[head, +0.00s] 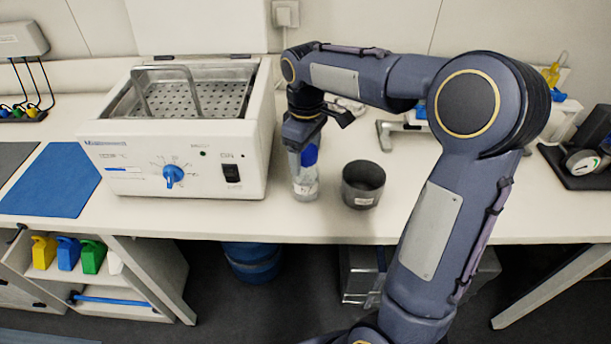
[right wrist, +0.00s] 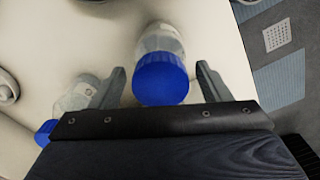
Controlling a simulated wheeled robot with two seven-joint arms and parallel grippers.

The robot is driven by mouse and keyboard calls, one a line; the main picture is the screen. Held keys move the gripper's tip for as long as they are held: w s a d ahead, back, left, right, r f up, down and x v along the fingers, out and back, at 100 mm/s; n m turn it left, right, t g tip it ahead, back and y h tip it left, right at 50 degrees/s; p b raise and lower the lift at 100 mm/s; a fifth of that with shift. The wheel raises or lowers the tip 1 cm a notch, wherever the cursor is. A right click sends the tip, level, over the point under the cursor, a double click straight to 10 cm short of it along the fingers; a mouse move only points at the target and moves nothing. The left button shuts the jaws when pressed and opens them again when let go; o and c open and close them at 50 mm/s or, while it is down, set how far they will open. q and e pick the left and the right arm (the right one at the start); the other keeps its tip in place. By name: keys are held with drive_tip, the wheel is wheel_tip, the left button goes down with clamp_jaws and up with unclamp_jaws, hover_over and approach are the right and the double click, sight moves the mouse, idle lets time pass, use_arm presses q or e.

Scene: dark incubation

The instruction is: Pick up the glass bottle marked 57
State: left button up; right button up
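A clear glass bottle (head: 304,185) stands upright near the bench's front edge, right of the water bath; its small white label is too small to read. My right gripper (head: 304,133) points down just over it and hides its top. In the right wrist view, a blue-capped bottle (right wrist: 161,76) sits between the two open fingers of my right gripper (right wrist: 163,75), with gaps on both sides. A second clear bottle (right wrist: 76,98) with a blue cap is left of the left finger, partly hidden. No number can be read on either. My left gripper is out of view.
The white water bath (head: 180,150), lid open, stands close on the left. A dark grey cup (head: 363,185) stands just right of the bottle. A blue mat (head: 52,180) lies far left. A black scale-like device (head: 585,162) is far right. The bench (head: 290,222) front is clear.

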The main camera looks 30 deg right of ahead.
clamp_jaws()
drive_tip(key=shift+r, duration=0.1)
idle(0.3)
